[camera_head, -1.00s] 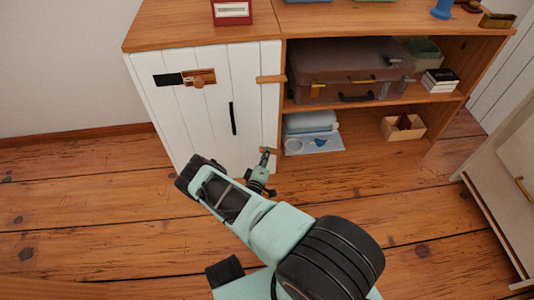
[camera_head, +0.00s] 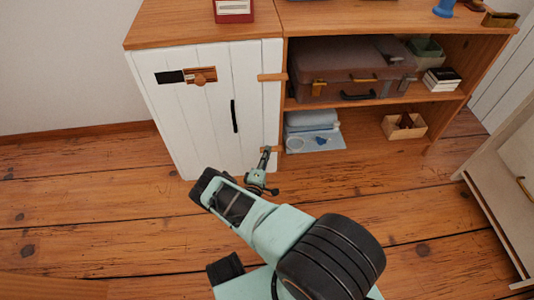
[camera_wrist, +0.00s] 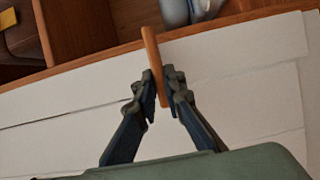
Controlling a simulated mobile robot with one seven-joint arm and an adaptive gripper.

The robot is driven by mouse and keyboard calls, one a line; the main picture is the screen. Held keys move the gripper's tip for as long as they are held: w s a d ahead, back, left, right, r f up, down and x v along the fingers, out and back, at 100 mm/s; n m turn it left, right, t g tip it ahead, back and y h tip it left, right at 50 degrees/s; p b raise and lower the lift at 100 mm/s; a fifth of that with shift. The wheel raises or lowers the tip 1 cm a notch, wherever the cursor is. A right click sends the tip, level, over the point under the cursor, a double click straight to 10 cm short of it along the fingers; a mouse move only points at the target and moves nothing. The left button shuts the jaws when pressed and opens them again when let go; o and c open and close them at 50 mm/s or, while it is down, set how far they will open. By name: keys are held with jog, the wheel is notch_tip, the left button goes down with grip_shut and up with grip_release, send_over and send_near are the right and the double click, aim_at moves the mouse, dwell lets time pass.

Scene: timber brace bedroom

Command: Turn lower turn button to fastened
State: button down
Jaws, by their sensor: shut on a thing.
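The lower turn button (camera_wrist: 151,48) is a slim wooden strip in the wrist view. It reaches from the white door (camera_wrist: 235,65) across the wooden cabinet edge (camera_wrist: 100,56). My gripper (camera_wrist: 161,84) is shut on its door-side part, one finger on each side. In the head view the lower turn button (camera_head: 266,149) shows small at the door's lower right edge, partly hidden by my gripper (camera_head: 264,160). The white door (camera_head: 205,115) looks shut.
The upper turn button (camera_head: 272,77) lies level across the door edge. A black handle (camera_head: 234,116) and a slide latch (camera_head: 200,75) sit on the door. Open shelves at right hold a suitcase (camera_head: 340,75) and a small wooden box (camera_head: 404,126). Floor in front is clear.

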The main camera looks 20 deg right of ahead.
jog(key=shift+w, duration=0.1)
jog(key=c, duration=2)
grip_release()
jog(key=shift+v, duration=3.8)
